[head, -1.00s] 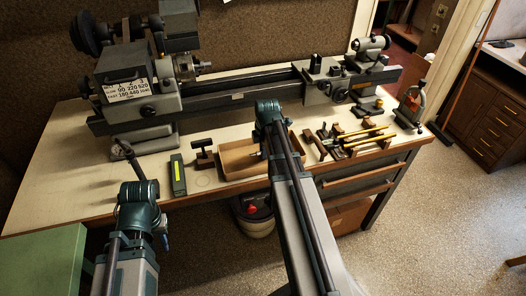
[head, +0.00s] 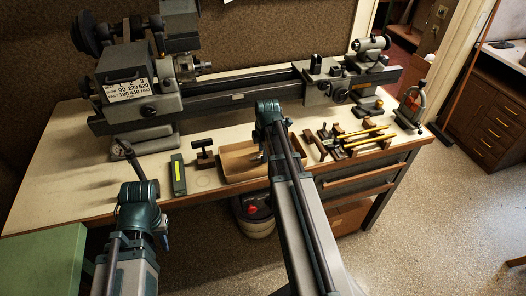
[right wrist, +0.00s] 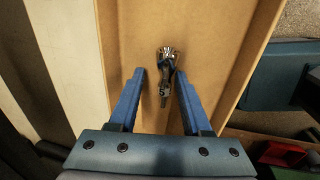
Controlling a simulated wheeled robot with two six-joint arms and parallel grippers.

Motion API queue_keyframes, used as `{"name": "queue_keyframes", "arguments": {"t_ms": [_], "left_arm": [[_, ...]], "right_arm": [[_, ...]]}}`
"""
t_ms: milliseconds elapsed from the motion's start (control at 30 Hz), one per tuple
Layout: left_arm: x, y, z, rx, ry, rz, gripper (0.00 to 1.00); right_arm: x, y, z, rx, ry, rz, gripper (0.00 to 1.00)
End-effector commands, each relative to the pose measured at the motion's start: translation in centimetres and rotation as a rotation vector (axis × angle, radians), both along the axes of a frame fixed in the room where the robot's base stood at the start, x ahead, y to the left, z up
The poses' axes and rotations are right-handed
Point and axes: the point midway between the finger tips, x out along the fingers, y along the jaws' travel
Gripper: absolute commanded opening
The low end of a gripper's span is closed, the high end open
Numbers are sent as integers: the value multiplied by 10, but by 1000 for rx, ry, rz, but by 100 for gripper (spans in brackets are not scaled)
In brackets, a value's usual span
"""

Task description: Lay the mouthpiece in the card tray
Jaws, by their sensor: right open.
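The card tray (head: 238,177) is a shallow tan box on the front of the bench; it also shows in the right wrist view (right wrist: 215,30). The mouthpiece (right wrist: 166,68), a small shiny metal piece, shows in the right wrist view over the tray's floor, between my right fingers. I see gaps on both sides of it. My right gripper (right wrist: 160,95) is open, its blue fingers pointing into the tray. In the head view my right forearm largely hides it and the tray's right end. My left gripper (head: 165,242) is low at the left, mostly hidden behind its wrist, before the bench.
The lathe (head: 245,98) runs along the back. The bench's left front is fairly clear.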

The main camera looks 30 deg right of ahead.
Motion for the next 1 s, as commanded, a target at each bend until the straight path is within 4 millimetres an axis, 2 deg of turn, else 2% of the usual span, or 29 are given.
{"name": "queue_keyframes", "arguments": {"t_ms": [267,367,1000], "left_arm": [[0,0,-1,0,0,0,27],[0,0,2,0,0,0,27],[0,0,40,0,0,0,27]], "right_arm": [[-3,1,-1,2,8,0,71],[-4,1,2,2,8,0,76],[-1,0,40,1,3,0,76]]}}
